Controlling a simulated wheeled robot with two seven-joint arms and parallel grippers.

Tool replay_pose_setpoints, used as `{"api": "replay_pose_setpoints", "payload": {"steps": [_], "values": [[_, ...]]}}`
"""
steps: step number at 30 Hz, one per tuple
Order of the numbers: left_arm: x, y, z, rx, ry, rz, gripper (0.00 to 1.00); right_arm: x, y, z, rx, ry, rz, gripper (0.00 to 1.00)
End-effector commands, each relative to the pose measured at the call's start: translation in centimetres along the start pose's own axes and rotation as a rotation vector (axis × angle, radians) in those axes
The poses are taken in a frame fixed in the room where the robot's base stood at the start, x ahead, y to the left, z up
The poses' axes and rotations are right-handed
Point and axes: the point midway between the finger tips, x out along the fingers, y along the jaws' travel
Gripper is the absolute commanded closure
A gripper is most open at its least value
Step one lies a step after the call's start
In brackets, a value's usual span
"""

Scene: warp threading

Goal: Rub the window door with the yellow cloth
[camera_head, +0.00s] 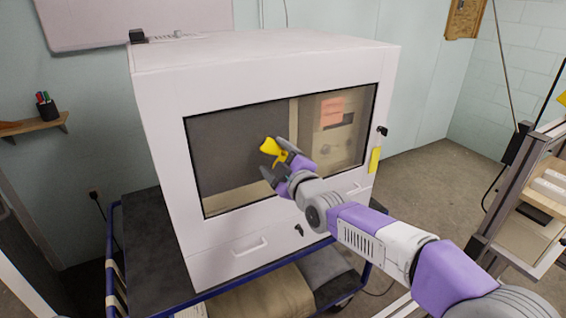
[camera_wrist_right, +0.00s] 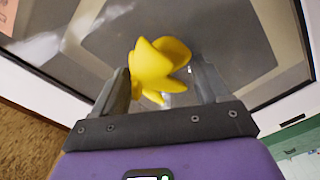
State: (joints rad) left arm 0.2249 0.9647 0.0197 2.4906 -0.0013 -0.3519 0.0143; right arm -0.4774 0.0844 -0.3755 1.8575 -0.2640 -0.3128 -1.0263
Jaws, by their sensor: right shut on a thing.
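The window door (camera_head: 235,145) is a dark glass panel in the front of a large white cabinet. The yellow cloth (camera_head: 271,147) is bunched at the tip of my right gripper (camera_head: 279,166), in front of the middle of the window. In the right wrist view the cloth (camera_wrist_right: 158,68) sits between the two fingers of the gripper (camera_wrist_right: 165,85), with the glass (camera_wrist_right: 225,40) close behind it. Whitish smudges show on the glass there. I cannot tell whether the cloth touches the glass. My left gripper is not in view.
The white cabinet (camera_head: 160,120) stands on a dark-topped cart (camera_head: 150,250) with a blue rail. A yellow strip (camera_head: 375,160) is on the cabinet's right front edge. A metal-framed rack (camera_head: 500,200) stands at right. A small shelf (camera_head: 35,124) holds a pen cup at left.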

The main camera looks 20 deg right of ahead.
Motion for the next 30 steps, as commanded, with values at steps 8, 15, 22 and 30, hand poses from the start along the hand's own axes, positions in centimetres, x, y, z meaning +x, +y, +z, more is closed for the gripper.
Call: {"api": "replay_pose_setpoints", "payload": {"steps": [8, 15, 22, 30], "values": [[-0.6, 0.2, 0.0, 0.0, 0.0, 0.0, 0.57, 0.1, -0.9, -1.6, 0.001, 0.003, -0.004, 0.49], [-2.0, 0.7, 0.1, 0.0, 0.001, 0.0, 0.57, 0.3, -1.8, -3.0, 0.0, 0.003, -0.002, 0.49], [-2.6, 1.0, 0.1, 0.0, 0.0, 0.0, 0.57, 0.3, -2.4, -3.8, -0.001, 0.004, -0.005, 0.49], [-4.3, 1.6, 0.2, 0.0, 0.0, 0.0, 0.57, 0.2, -3.7, -5.7, -0.002, 0.004, -0.005, 0.49]]}}
